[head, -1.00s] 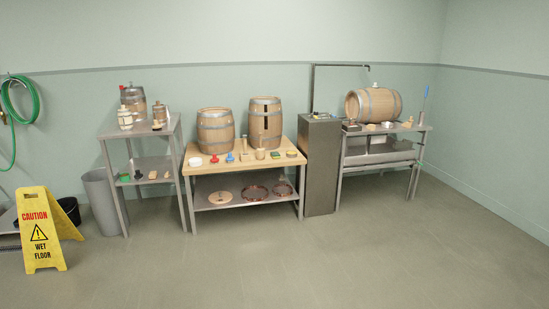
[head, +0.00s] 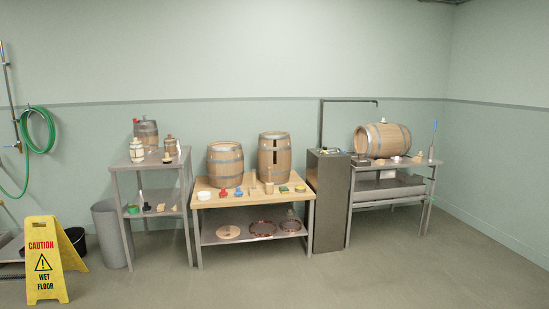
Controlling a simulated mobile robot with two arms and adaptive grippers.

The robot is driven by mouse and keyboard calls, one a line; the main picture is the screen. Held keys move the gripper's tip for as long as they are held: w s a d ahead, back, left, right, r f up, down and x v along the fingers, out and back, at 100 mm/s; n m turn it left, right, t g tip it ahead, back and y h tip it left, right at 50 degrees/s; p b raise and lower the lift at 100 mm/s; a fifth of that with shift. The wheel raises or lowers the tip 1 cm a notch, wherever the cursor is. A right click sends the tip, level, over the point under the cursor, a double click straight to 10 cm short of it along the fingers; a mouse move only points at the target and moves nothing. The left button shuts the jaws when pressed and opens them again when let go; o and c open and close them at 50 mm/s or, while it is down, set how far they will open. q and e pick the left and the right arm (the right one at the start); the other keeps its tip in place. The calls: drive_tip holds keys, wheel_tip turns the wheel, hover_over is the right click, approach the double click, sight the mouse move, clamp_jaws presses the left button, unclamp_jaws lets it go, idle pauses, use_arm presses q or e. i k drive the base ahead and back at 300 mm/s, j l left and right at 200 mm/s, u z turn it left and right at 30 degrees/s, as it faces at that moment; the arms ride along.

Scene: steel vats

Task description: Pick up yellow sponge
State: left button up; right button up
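No yellow sponge can be made out for certain at this distance. A small yellow-and-green block (head: 284,189), which may be the sponge, lies near the front right of the wooden-topped table (head: 232,202) in the middle. Another small greenish item (head: 300,188) lies just right of it, too small to identify. Neither of my grippers is in the head view.
Two barrels (head: 225,165) (head: 274,157) and small items stand on the middle table. A steel table (head: 147,163) is left, a grey cabinet (head: 328,205) and barrel table (head: 395,168) right. A yellow caution sign (head: 43,262) stands front left. The front floor is clear.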

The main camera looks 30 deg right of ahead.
sight(284, 190)
drive_tip(key=i+l+z, duration=0.5)
drive_tip(key=i, duration=0.2)
drive_tip(key=i+l+z, duration=0.35)
drive_tip(key=i, duration=0.5)
drive_tip(key=i+z, duration=0.35)
drive_tip(key=i, duration=0.55)
drive_tip(key=i+u, duration=0.15)
drive_tip(key=i, duration=0.45)
drive_tip(key=i+l+u, duration=0.1)
drive_tip(key=i, duration=0.45)
drive_tip(key=i+l+u, duration=0.15)
drive_tip(key=i, duration=0.45)
